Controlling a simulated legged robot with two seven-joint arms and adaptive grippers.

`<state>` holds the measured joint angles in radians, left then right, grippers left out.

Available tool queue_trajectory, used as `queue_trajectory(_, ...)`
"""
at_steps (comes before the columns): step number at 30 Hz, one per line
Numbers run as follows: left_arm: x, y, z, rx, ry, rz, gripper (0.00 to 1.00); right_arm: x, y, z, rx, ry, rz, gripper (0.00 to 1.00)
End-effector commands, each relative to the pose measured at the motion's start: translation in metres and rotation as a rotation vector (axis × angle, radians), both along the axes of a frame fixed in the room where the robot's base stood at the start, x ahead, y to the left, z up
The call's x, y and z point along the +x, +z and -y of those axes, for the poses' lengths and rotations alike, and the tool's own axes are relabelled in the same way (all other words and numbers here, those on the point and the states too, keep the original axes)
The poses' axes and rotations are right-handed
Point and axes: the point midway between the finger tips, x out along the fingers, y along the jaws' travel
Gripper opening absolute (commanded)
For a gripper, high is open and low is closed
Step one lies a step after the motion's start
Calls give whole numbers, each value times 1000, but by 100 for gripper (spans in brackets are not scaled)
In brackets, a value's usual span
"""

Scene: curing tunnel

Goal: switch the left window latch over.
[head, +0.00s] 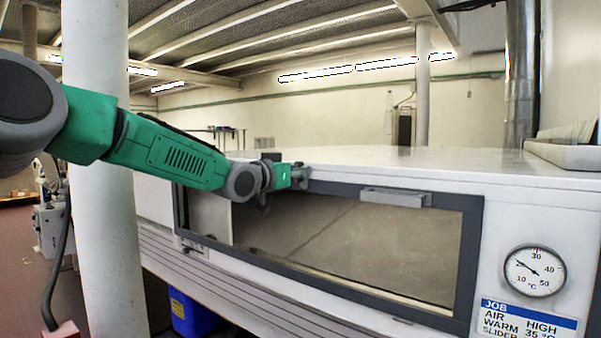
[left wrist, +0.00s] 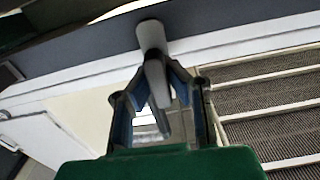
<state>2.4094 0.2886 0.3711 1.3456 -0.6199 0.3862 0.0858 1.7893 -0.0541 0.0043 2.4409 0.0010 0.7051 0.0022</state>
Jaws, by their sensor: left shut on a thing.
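The long window (head: 350,240) with a dark grey frame is set in the front of the white tunnel housing. My left gripper (head: 300,177) is at the upper left part of the window frame in the head view, small and partly hidden by its own wrist. In the left wrist view, the left gripper (left wrist: 160,88) is shut on a light grey latch (left wrist: 151,36), which stands out from the dark frame between its fingers. Which way the latch is turned is hard to tell. My right gripper is in neither view.
A grey handle bar (head: 395,197) sits on the window's top edge, right of my gripper. A white column (head: 100,170) stands at the left, beside my left arm. A dial (head: 535,271) and a job sign (head: 530,322) are on the housing's right.

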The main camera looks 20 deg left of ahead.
Motion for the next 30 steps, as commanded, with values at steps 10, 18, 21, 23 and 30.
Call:
queue_trajectory(10, -1, 5, 2, 202, 3, 81, 0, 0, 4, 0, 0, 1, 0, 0)
queue_trajectory(18, -1, 4, 5, 443, 0, 170, 0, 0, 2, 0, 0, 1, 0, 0)
queue_trajectory(21, -2, 4, 6, 532, 0, 203, 0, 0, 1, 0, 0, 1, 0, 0)
queue_trajectory(23, -2, 4, 6, 586, -1, 223, 0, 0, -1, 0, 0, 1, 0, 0)
queue_trajectory(30, -3, 1, 8, 800, -2, 301, 0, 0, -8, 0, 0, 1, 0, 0)
